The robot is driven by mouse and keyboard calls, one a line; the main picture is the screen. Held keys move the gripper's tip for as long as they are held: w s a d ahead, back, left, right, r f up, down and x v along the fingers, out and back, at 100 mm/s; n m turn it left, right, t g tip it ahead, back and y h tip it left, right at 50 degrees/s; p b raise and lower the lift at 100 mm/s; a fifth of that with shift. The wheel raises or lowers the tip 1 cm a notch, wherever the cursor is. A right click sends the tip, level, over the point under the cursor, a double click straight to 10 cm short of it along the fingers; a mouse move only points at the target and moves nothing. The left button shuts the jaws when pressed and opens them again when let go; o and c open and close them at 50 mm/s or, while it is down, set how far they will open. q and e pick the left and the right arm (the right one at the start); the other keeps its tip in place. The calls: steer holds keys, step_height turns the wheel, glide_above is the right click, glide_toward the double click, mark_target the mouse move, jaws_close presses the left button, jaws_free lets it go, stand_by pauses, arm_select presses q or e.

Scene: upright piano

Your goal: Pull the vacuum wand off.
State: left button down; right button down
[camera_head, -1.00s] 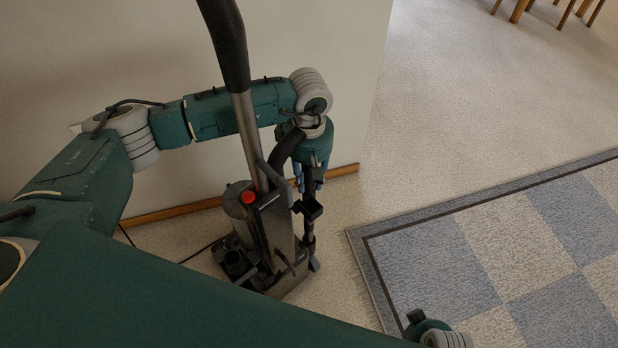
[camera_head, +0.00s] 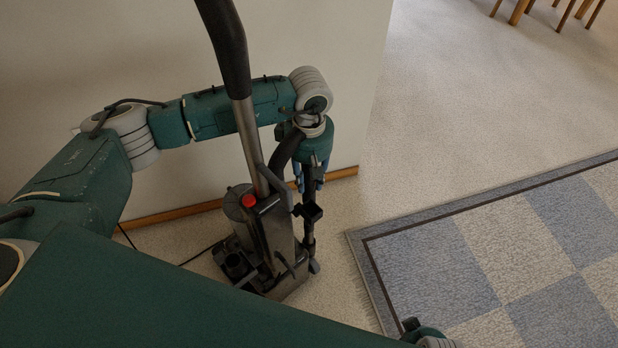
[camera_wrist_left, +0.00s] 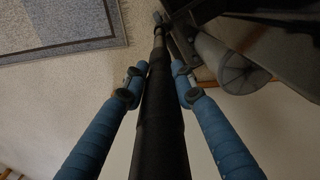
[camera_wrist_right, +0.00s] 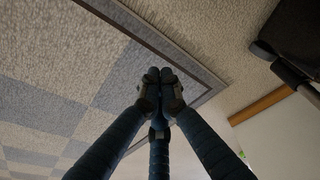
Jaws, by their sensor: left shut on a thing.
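The upright vacuum (camera_head: 278,235) stands by the wall, with a red button, grey pole and black handle. The black vacuum wand (camera_head: 309,228) hangs upright along its right side, beside the body. My left gripper (camera_head: 311,184) reaches down from above and is shut on the wand's upper part. In the left wrist view the blue fingers (camera_wrist_left: 157,72) flank the black wand (camera_wrist_left: 160,120). The pole partly hides my left arm. My right gripper (camera_wrist_right: 158,76) has its fingertips together with nothing visible between them, above the floor near the rug.
A checkered blue and cream rug (camera_head: 450,260) lies to the right. The wall (camera_head: 120,60) and its wooden baseboard (camera_head: 180,212) run behind the vacuum. A cord (camera_head: 200,252) trails left on the carpet. Wooden furniture legs (camera_head: 520,10) stand far off. The carpet between is clear.

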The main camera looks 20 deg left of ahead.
arm_select(q)
steer(key=shift+r, duration=0.5)
steer(key=shift+r+p, duration=0.4)
steer(key=shift+p, duration=0.05)
arm_select(e)
steer(key=shift+s+f, duration=0.25)
steer(key=shift+f, duration=0.45)
steer(key=shift+s+f, duration=0.2)
steer(key=shift+f, duration=0.45)
arm_select(q)
steer(key=shift+r+p, duration=0.5)
steer(key=shift+r, duration=0.35)
arm_select(e)
steer(key=shift+s+d+f, duration=0.2)
steer(key=shift+s+f, duration=1.2)
steer(key=shift+f, duration=0.2)
steer(key=shift+w, duration=0.15)
arm_select(q)
steer(key=shift+r, duration=0.15)
